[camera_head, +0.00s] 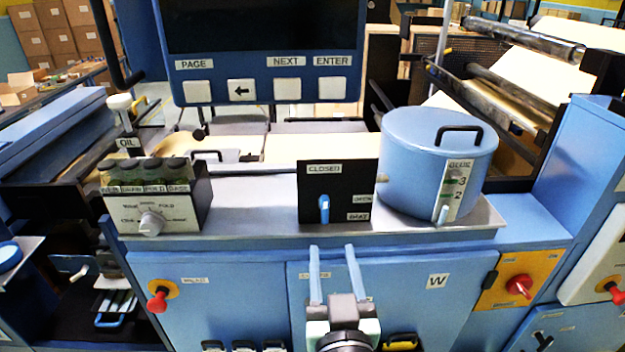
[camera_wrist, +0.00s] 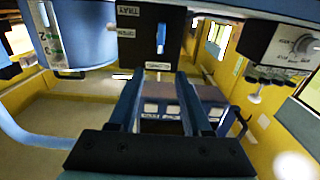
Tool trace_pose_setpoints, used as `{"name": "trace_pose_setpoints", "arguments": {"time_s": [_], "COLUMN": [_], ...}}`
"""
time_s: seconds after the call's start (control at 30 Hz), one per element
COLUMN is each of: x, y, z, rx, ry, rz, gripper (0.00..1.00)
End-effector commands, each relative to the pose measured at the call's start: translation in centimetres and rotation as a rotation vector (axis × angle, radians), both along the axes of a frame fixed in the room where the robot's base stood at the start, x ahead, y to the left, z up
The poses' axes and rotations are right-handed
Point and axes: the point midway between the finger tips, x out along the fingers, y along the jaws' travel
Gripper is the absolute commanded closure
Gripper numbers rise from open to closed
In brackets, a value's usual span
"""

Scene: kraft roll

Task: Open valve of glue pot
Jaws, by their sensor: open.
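The glue pot (camera_head: 425,165) is a blue cylinder with a black lid handle and a level strip marked GLUE, standing on the right of the grey shelf. It also shows at the upper left of the wrist view (camera_wrist: 85,45). Left of it stands a black valve panel (camera_head: 340,178) with the labels CLOSED, OPEN and TRAY. A short blue lever (camera_head: 323,208) sits low on the panel, roughly upright; it also shows in the wrist view (camera_wrist: 161,38). My gripper (camera_head: 331,248) is open and empty, its fingers apart, below and in front of the panel, not touching the lever.
A selector box (camera_head: 155,200) with a grey knob and several dark buttons stands left on the shelf (camera_head: 250,215). A blue screen console (camera_head: 265,90) rises behind. Red knobs (camera_head: 519,286) are on the cabinet front. The shelf between box and panel is clear.

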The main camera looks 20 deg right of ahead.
Motion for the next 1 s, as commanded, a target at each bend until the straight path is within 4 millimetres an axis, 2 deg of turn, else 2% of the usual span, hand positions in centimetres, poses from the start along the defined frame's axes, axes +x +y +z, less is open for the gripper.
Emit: {"name": "trace_pose_setpoints", "arguments": {"time_s": [0.17, 0.7, 1.0], "x": [1.3, 9.5, 12.0], "y": [-0.4, -2.8, -3.5], "z": [0.1, 0.2, 0.1], "rx": [0.001, 0.002, 0.001], "ry": [0.001, 0.000, 0.000], "rz": [-0.001, 0.000, -0.001], "gripper": [0.51, 0.51, 0.51]}}
